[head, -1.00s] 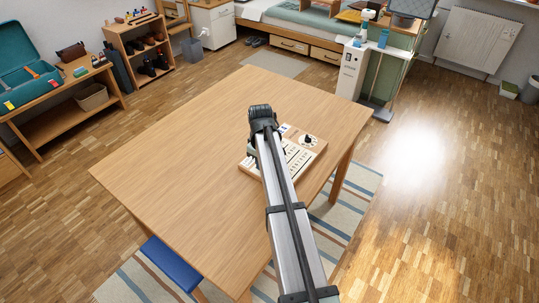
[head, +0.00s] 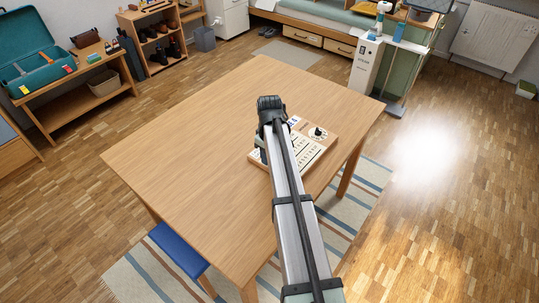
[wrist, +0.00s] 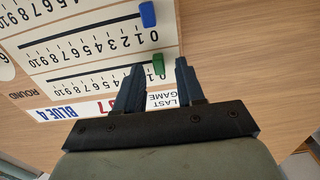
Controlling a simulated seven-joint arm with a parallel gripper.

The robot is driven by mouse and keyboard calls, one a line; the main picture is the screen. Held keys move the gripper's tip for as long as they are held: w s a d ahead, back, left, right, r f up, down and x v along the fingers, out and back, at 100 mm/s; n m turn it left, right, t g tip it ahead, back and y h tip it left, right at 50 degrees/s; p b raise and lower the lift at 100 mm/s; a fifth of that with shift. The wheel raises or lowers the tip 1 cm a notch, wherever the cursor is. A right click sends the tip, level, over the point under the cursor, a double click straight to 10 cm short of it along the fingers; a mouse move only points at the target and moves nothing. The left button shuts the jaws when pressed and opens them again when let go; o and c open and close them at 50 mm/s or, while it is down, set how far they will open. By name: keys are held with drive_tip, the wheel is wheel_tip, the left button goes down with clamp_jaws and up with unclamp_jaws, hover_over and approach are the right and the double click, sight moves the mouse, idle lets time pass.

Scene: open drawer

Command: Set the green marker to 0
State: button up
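The score board (head: 322,151) lies on the table, partly hidden by my arm in the head view. In the wrist view the board (wrist: 100,14) shows upside down, with number scales along straight tracks. The green marker (wrist: 158,63) is at the right end of its track, near the 0 end of the scale. My gripper (wrist: 160,66) is open, its two dark fingertips on either side of the green marker with gaps visible. I cannot tell how far above the board the tips are. The blue marker (wrist: 148,14) is at the right end of the neighbouring track.
A "LAST GAME" label (wrist: 166,99) and a "BLUE 4" tile (wrist: 66,112) are near the fingers. The wooden table (head: 190,160) is bare to the left. A blue-seated stool (head: 178,250) stands at its front.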

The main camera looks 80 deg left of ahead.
wheel_tip(320, 180, up, 13)
drive_tip(key=shift+r, duration=0.2)
idle(0.3)
idle(0.4)
